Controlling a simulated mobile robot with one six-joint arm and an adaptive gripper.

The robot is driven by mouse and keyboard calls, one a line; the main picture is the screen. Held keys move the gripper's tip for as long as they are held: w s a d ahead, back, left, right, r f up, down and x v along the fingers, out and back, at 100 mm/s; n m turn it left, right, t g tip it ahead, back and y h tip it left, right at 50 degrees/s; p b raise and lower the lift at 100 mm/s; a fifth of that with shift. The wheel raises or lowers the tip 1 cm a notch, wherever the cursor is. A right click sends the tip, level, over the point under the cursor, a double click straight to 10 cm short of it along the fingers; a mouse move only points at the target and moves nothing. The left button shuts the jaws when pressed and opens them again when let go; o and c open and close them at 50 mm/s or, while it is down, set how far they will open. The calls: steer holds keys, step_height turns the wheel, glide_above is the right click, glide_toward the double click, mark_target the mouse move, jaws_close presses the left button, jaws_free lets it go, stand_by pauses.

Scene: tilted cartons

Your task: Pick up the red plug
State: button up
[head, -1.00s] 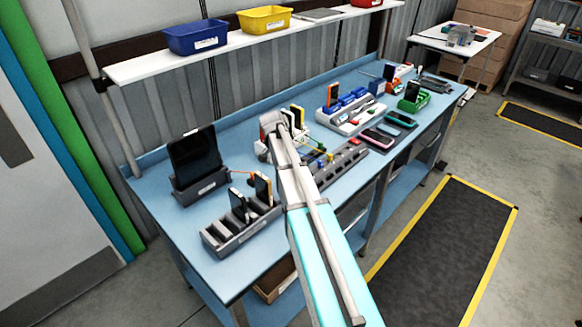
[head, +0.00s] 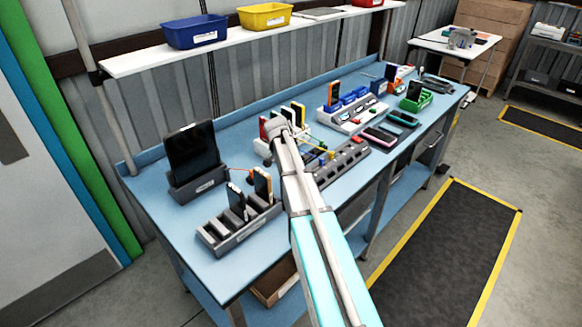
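A small red piece (head: 357,139) shows at the far end of the dark grey slotted strip (head: 343,165) on the blue bench. It may be the red plug, but it is too small to be sure. My arm reaches over the bench from the bottom of the head view, its wrist bent down near the white rack of upright coloured devices (head: 300,118). My gripper is largely hidden behind my wrist and forearm, so its fingers cannot be made out. Small green and yellow pieces lie just right of my arm, partly covered by it.
A tablet in a dark stand (head: 192,160) and a grey slotted rack with phones (head: 240,228) stand left of my arm. A white-and-blue charging tray (head: 352,113), flat phones (head: 378,136) and a green holder (head: 416,101) lie to the right. A shelf with bins (head: 197,27) hangs behind.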

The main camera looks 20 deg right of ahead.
stand_by(0.5)
jaws_close()
